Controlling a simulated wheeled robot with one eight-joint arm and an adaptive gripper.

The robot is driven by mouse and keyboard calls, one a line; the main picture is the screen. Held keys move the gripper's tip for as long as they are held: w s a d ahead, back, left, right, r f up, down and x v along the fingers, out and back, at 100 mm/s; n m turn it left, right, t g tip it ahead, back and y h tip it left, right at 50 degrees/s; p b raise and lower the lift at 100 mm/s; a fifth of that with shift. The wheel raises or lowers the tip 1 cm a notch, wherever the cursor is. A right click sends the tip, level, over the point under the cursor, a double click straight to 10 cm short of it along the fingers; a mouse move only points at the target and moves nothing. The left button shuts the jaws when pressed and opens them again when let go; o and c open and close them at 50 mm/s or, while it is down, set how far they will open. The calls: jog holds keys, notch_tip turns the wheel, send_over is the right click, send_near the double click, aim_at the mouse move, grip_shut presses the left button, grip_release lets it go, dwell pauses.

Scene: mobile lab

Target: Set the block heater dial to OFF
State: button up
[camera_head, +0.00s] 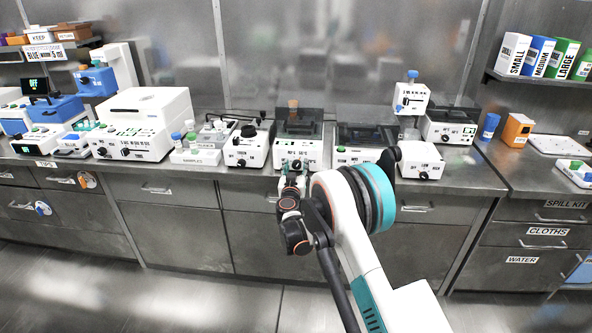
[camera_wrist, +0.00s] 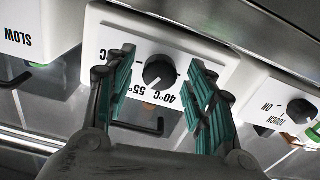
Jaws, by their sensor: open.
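The block heater, as I take it from the temperature labels, is a white box (camera_head: 312,152) on the bench in the head view. Its front panel (camera_wrist: 112,35) fills the middle of the wrist view, with the print upside down. A round black dial (camera_wrist: 159,71) sits on this panel, with "40°C" and "55°" printed near it. I cannot read an OFF mark or tell the dial's setting surely. My gripper (camera_wrist: 158,92) is open and empty, its green-padded fingers to either side of the dial in the picture. In the head view my gripper (camera_head: 292,180) is in front of the box.
In the wrist view, a panel marked "SLOW" (camera_wrist: 30,30) is on the left and one marked "TOUCH" and "ON" (camera_wrist: 285,105) on the right. In the head view, a white device with black knobs (camera_head: 247,148) stands to the left, another device (camera_head: 421,160) to the right.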

jog(key=c, duration=1.1)
jog(key=shift+o, duration=0.2)
jog(key=shift+n, duration=0.3)
jog(key=n, duration=0.3)
jog(key=shift+n, duration=0.3)
jog(key=n, duration=0.4)
jog(key=shift+n, duration=0.3)
jog(key=n, duration=1.3)
jog(key=shift+f, duration=0.15)
